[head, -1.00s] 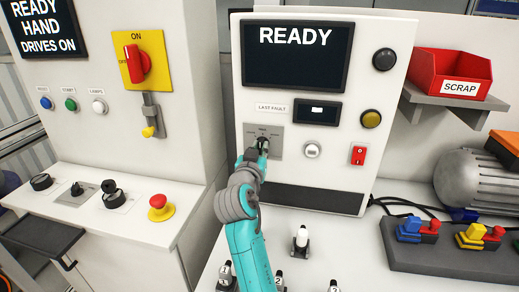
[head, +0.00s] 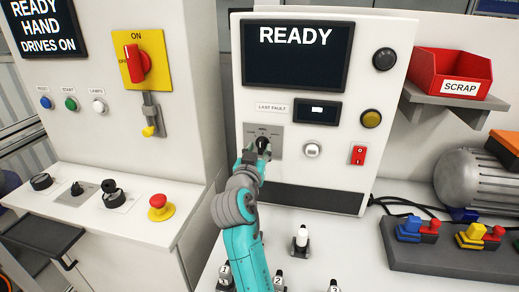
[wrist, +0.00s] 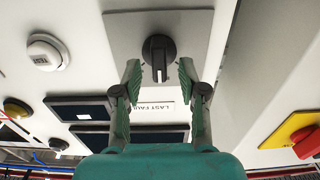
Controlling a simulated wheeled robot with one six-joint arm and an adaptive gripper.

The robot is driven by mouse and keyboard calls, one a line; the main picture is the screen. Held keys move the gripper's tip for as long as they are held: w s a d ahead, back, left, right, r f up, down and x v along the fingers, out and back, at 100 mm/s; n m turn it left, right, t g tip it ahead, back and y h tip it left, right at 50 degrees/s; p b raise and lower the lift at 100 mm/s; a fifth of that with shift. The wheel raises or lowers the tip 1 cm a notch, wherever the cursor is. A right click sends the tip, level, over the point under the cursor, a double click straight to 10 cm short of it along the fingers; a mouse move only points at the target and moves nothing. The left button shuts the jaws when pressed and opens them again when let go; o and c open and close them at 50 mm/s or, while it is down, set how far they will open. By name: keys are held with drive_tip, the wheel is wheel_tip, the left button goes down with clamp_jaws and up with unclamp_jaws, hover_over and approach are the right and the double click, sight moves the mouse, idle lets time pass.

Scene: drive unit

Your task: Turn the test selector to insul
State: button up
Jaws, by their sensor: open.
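The test selector is a round black knob (head: 263,142) on a grey plate (head: 277,133) on the white test panel, below the last fault label. In the wrist view, which is upside down relative to the head view, the knob (wrist: 159,50) has a white pointer mark toward the picture's bottom. The position labels are too small to read. My gripper (wrist: 159,73) is open, with one finger on either side of the knob's lower part and gaps showing. In the head view my gripper (head: 253,155) partly covers the plate.
The READY screen (head: 294,55) is above. A white button (head: 312,150) and a red switch (head: 358,155) sit right of the selector. A white-capped plunger (head: 300,240) stands on the bench below. A cabinet with a red rotary switch (head: 136,63) is at left.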

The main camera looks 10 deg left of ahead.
drive_tip(key=s, duration=1)
drive_tip(key=shift+s+a, duration=0.2)
drive_tip(key=shift+s, duration=0.15)
